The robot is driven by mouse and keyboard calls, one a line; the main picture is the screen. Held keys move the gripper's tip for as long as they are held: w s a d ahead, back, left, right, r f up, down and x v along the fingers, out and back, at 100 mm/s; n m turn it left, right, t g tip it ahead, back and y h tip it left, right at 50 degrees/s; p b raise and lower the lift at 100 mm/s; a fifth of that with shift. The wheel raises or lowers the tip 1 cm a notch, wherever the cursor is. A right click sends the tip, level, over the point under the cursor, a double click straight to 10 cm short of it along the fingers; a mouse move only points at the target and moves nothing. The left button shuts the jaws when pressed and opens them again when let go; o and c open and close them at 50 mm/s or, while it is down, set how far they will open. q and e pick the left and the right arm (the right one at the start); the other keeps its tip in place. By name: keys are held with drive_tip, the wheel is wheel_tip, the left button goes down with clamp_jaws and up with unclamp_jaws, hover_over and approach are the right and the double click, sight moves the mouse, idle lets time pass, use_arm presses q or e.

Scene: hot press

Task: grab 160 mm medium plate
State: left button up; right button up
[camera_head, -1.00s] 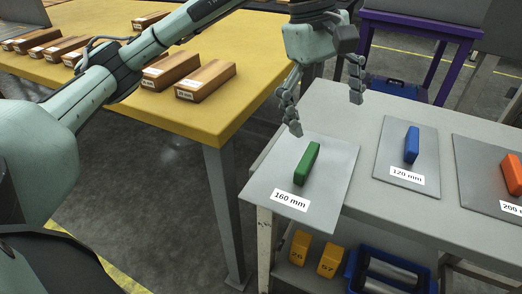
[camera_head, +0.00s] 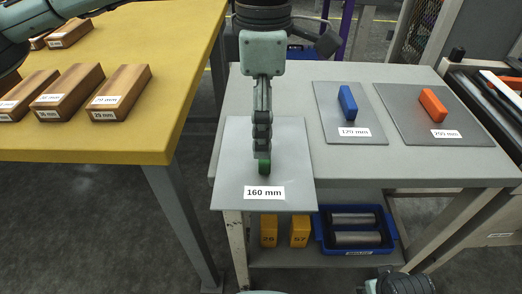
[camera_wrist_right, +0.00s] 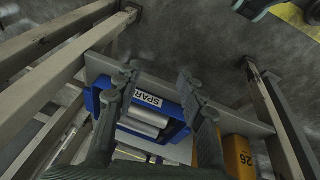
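The 160 mm plate (camera_head: 292,140) is a thin grey sheet lying flat at the left end of the grey table, its near edge sticking out past the table front. Its label reads 160 mm. Its green handle (camera_head: 264,168) is mostly hidden by my left gripper (camera_head: 263,158), which points straight down over it. The fingers line up one behind the other, so I cannot tell whether they are closed on the handle. My right gripper (camera_wrist_right: 158,82) is open and empty in the right wrist view, low down facing the shelf under the table.
The 120 mm plate (camera_head: 325,128) with a blue handle and the 200 mm plate (camera_head: 410,130) with an orange handle lie to the right. A yellow table (camera_head: 150,140) with wooden blocks stands left. The lower shelf holds a blue bin (camera_head: 325,245) and orange blocks (camera_head: 300,230).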

use_arm(q)
drive_tip(key=f, duration=0.3)
drive_tip(key=shift+d+f, duration=0.2)
drive_tip(key=shift+f, duration=0.2)
drive_tip(key=shift+f+p, duration=0.3)
drive_tip(key=shift+f, duration=0.15)
use_arm(e)
drive_tip(key=shift+w+a+f, duration=0.1)
drive_tip(key=shift+a+f, duration=0.1)
drive_tip(key=shift+f, duration=0.8)
use_arm(q)
drive_tip(key=c, duration=1.6)
